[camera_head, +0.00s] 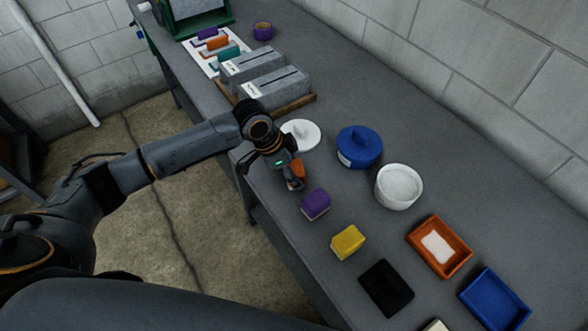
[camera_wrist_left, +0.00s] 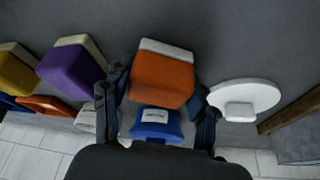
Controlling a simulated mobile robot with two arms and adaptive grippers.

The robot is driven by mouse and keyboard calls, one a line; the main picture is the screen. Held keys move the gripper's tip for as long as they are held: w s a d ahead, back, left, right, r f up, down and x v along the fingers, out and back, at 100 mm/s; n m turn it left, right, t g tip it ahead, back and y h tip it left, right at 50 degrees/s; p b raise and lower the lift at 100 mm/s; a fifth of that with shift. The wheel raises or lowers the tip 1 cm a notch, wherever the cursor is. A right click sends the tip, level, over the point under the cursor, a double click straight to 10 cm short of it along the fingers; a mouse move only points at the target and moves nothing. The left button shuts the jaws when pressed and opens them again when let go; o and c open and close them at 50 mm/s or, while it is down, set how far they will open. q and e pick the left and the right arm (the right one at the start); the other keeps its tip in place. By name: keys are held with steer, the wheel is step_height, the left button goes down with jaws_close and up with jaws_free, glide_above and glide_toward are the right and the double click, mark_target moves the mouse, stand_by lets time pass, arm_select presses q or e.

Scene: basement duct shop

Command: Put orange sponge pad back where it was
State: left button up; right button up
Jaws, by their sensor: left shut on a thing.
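The orange sponge pad (camera_head: 298,169), with a white layer on one side, is at my left gripper (camera_head: 293,182), near the front edge of the workbench. In the left wrist view the orange pad (camera_wrist_left: 162,78) sits between the two fingers of my left gripper (camera_wrist_left: 158,100), which is shut on it. Whether the pad touches the bench I cannot tell. In the head view the gripper hides much of it. A purple sponge pad (camera_head: 316,204) and a yellow sponge pad (camera_head: 348,241) lie to its lower right in a row. My right gripper is not in view.
Behind the gripper are a white round lid (camera_head: 303,134), a blue lidded pot (camera_head: 359,147) and an open white tub (camera_head: 398,187). An orange tray (camera_head: 455,262), blue tray (camera_head: 510,307) and black flat item (camera_head: 376,292) lie lower right. Grey boxes (camera_head: 275,88) stand farther up the bench.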

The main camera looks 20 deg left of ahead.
arm_select(q)
steer(key=o, duration=1)
steer(key=shift+f, duration=0.1)
steer(key=b+v, duration=0.1)
steer(key=v, duration=1.1)
